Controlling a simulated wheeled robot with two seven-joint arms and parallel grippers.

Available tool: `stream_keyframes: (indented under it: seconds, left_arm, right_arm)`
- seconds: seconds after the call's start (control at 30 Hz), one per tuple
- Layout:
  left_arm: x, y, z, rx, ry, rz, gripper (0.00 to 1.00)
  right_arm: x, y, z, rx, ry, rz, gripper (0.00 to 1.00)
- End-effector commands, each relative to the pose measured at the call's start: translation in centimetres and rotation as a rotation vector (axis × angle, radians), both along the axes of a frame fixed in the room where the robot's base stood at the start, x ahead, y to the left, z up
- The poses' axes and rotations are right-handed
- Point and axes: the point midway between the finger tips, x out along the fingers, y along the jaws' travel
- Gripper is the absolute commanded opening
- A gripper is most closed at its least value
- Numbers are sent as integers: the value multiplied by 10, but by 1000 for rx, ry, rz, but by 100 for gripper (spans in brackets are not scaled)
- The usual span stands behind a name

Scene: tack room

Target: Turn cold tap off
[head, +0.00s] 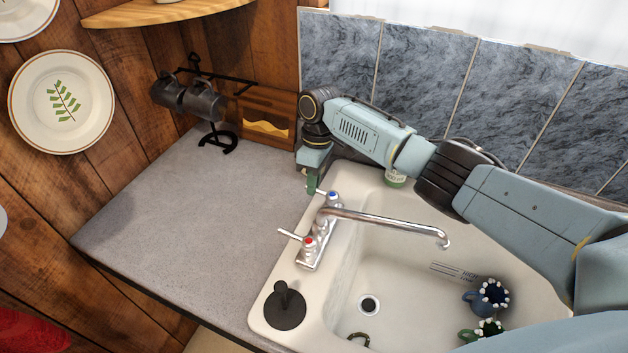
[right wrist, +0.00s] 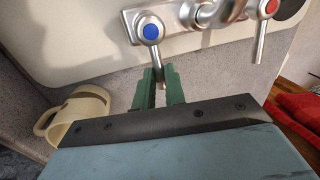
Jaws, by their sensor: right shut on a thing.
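The cold tap (head: 333,196) has a blue-marked knob with a chrome lever and sits at the far end of the chrome faucet base. In the right wrist view, its blue knob (right wrist: 151,31) is above my gripper and its lever points down between the fingers. My right gripper (head: 313,188) reaches over the sink from the right, and its green fingers (right wrist: 160,85) are shut on the lever. The red-marked hot tap (head: 309,242) is at the near end, also seen in the right wrist view (right wrist: 270,8). I see no water at the spout (head: 385,221). My left gripper is not in view.
The white sink (head: 400,265) holds dark toothed mugs (head: 480,298) and a drain.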

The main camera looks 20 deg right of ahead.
Motion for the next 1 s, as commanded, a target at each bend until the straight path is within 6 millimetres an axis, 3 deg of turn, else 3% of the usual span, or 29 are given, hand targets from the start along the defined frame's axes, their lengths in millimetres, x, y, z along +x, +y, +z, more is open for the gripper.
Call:
stream_keyframes:
  seconds: [0.13,0.17,0.3,0.67,0.77,1.0]
  left_arm:
    - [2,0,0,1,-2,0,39]
    - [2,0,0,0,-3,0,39]
    - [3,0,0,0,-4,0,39]
    - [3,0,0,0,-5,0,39]
    - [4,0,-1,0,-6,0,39]
    - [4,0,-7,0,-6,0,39]
  right_arm:
    - [0,2,1,3,-3,5,0]
    - [0,2,1,3,-3,5,16]
    - [0,1,1,2,-2,4,34]
    - [1,0,5,1,-1,1,34]
    - [4,-2,17,2,-4,1,34]
    - [12,-8,69,3,-6,1,34]
